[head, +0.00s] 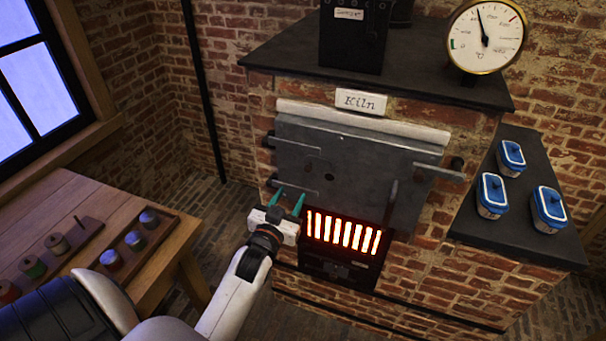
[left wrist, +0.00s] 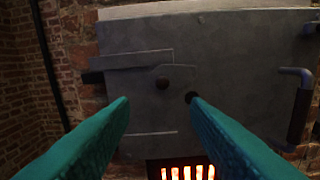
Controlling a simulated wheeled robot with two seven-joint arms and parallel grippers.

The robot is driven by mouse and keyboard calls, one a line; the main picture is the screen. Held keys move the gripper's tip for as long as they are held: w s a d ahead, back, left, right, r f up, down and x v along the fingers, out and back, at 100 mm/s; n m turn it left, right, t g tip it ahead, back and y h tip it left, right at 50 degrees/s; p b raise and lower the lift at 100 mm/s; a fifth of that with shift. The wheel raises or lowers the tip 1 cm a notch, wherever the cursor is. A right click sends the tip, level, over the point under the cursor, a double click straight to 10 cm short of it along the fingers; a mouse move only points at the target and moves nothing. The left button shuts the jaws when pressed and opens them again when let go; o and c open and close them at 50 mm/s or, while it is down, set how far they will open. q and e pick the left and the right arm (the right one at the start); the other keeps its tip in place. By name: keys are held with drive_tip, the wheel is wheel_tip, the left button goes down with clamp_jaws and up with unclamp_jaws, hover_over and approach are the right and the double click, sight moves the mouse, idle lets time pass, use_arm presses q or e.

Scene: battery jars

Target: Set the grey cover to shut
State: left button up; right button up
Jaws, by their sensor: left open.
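The grey kiln door (head: 355,165) stands closed on the front of the brick kiln. A small grey cover plate (left wrist: 142,80) with a dark round knob (left wrist: 163,84) lies on the door in the left wrist view; its outline is faint. A dark round hole (left wrist: 192,97) shows uncovered to the right of and below the knob; it also shows in the head view (head: 329,177). My left gripper (head: 288,197) is open and empty, with teal fingers pointing at the lower left of the door. In the left wrist view its fingertips flank the area below the knob, apparently not touching it.
The glowing fire grate (head: 343,233) lies below the door. A dark handle (head: 391,203) hangs at the door's right, beside a latch bar (head: 438,172). Blue-lidded jars (head: 491,195) stand on the right shelf. A wooden table (head: 75,205) with spools stands at left.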

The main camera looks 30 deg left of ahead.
sight(307, 171)
use_arm(q)
drive_tip(key=p+x, duration=0.1)
drive_tip(key=x, duration=0.8)
drive_tip(key=shift+w+d+r+p, duration=0.1)
drive_tip(key=shift+w+d+p, duration=0.1)
drive_tip(key=shift+p, duration=0.2)
drive_tip(key=shift+w+a, duration=0.15)
drive_tip(key=shift+w, duration=0.2)
use_arm(e)
drive_tip(key=shift+s+d+r, duration=0.1)
drive_tip(key=shift+d+r, duration=0.1)
drive_tip(key=shift+r, duration=0.35)
drive_tip(key=shift+d+r, duration=0.2)
drive_tip(key=shift+r, duration=0.3)
use_arm(q)
drive_tip(key=c, duration=0.9)
clamp_jaws()
use_arm(e)
drive_tip(key=shift+a, duration=0.5)
